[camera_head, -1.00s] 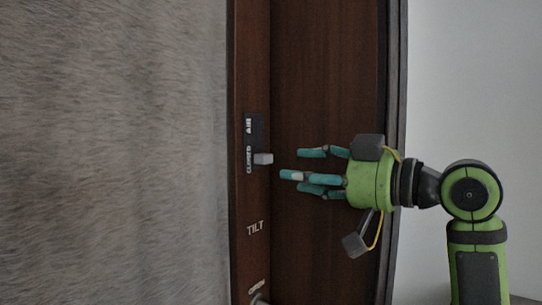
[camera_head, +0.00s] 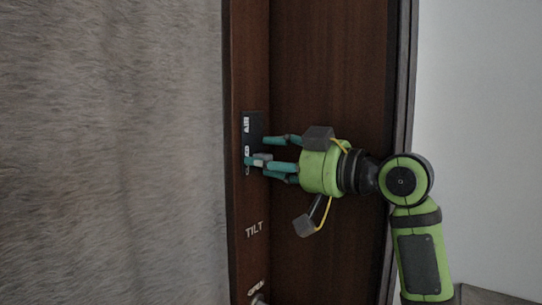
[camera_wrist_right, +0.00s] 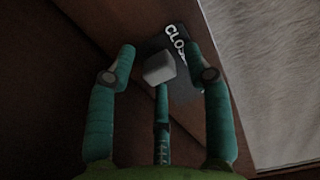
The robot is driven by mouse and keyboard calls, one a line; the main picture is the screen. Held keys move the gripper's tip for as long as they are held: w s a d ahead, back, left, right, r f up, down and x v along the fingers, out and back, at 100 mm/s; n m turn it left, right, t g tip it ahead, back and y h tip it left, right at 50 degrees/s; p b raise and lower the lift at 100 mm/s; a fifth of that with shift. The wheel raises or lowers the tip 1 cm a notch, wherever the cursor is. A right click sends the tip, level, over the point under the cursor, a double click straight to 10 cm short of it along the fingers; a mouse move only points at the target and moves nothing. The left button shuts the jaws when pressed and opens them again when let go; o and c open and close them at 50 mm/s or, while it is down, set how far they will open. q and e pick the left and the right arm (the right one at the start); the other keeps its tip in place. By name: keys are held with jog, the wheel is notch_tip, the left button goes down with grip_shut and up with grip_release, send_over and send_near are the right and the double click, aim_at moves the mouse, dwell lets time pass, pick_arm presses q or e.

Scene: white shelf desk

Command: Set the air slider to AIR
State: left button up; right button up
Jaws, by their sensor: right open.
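The air slider's pale grey knob (camera_wrist_right: 159,67) stands out from a dark plate (camera_head: 254,125) lettered AIR at the top and CLOSED below. The knob (camera_head: 263,156) is at the lower, CLOSED end. My right gripper (camera_head: 268,151) is open around the knob, with one finger above it and fingers at and below it, partly covering the CLOSED lettering. In the right wrist view the gripper (camera_wrist_right: 165,75) has a finger on each side of the knob and one under it. I cannot tell whether any finger touches the knob. My left gripper is not in view.
The plate is on a dark wooden panel. Below it is the word TILT (camera_head: 254,229), then a lower label and metal fitting (camera_head: 258,298) at the bottom edge. A grey furry surface (camera_head: 110,150) fills the left side. A pale wall (camera_head: 480,120) is at the right.

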aim_at(257, 120)
grip_shut()
notch_tip(257, 120, up, 7)
jog(key=p, duration=0.5)
jog(key=shift+f, duration=0.1)
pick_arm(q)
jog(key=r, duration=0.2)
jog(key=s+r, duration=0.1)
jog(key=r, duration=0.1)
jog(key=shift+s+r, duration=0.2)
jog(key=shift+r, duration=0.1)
pick_arm(e)
jog(key=shift+d, duration=0.1)
jog(key=shift+c, duration=0.2)
grip_release()
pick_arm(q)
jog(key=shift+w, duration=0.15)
pick_arm(e)
jog(key=shift+o, duration=0.2)
jog(key=shift+w, duration=0.1)
jog(key=shift+f, duration=0.1)
